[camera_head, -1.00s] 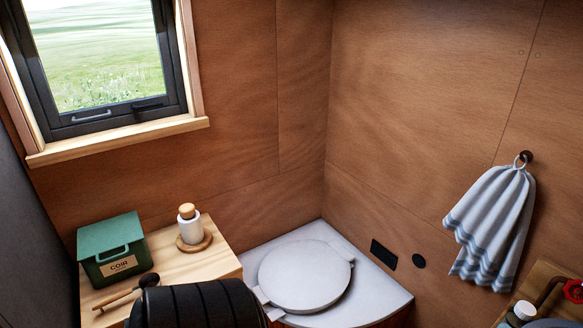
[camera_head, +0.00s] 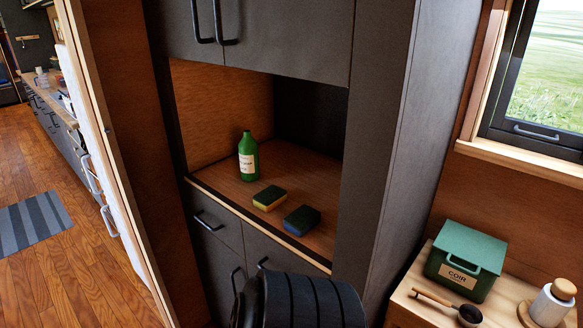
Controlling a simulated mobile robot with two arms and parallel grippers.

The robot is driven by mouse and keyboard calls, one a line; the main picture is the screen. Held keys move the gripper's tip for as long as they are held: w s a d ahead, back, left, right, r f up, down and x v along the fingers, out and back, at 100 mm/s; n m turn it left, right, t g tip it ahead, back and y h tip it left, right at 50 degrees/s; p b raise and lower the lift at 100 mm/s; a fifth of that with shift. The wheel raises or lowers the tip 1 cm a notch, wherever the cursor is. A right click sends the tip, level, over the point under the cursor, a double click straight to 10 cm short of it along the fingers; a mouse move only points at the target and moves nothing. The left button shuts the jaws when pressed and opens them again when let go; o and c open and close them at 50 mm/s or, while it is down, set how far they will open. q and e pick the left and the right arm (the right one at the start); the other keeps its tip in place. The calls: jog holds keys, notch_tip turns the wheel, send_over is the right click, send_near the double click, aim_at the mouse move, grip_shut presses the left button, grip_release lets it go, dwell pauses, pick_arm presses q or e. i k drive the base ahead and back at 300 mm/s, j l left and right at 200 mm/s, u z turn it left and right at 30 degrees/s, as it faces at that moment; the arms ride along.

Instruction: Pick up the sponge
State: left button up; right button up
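Two sponges lie on the wooden shelf (camera_head: 222,184) of an open cabinet niche. One is a yellow sponge (camera_head: 269,198) with a dark top, near the shelf's middle. The other is a blue sponge (camera_head: 301,220) with a dark top, to its right and closer to the front edge. They lie apart. A black ribbed part of my own arm fills the bottom centre, below the shelf. No gripper fingers show in the picture.
A green bottle (camera_head: 248,157) stands behind and left of the sponges. Dark cabinet doors (camera_head: 285,38) hang above the niche. Open wooden floor (camera_head: 45,270) lies at left.

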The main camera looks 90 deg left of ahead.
aim_at(301, 220)
jog(key=u, duration=2.15)
jog(key=i+j, duration=0.1)
jog(key=j, duration=0.3)
jog(key=i+j, duration=0.1)
jog(key=j, duration=0.65)
jog(key=i+z, duration=0.05)
jog(key=i, duration=0.05)
